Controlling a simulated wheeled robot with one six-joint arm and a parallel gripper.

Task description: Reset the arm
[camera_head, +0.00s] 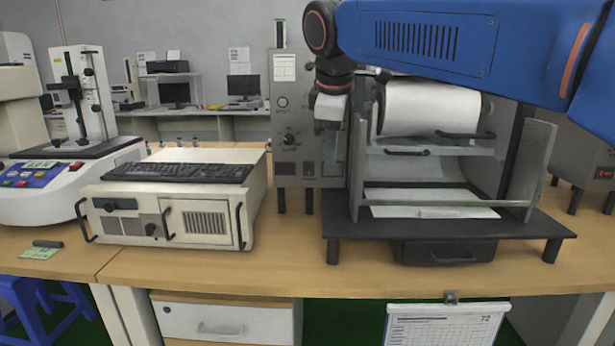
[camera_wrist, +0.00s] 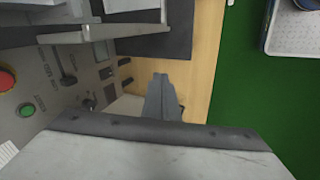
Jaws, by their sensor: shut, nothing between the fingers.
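My blue arm reaches in from the upper right in the head view. My gripper (camera_head: 331,140) hangs down in front of the grey control box (camera_head: 283,105), just left of the machine with the white roller (camera_head: 430,108). In the wrist view my gripper (camera_wrist: 160,78) shows as a grey form at the middle, with its fingers together and nothing held. Below it in that view are the wooden bench top (camera_wrist: 201,75) and the control box's panel (camera_wrist: 62,100) on the left. I cannot tell whether the gripper touches the box or the machine.
A beige computer case (camera_head: 190,190) with a black keyboard (camera_head: 178,172) stands left of the gripper. A lab instrument (camera_head: 75,195) is at far left. A drawer (camera_head: 225,320) and a hanging chart (camera_head: 445,325) are below the bench edge.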

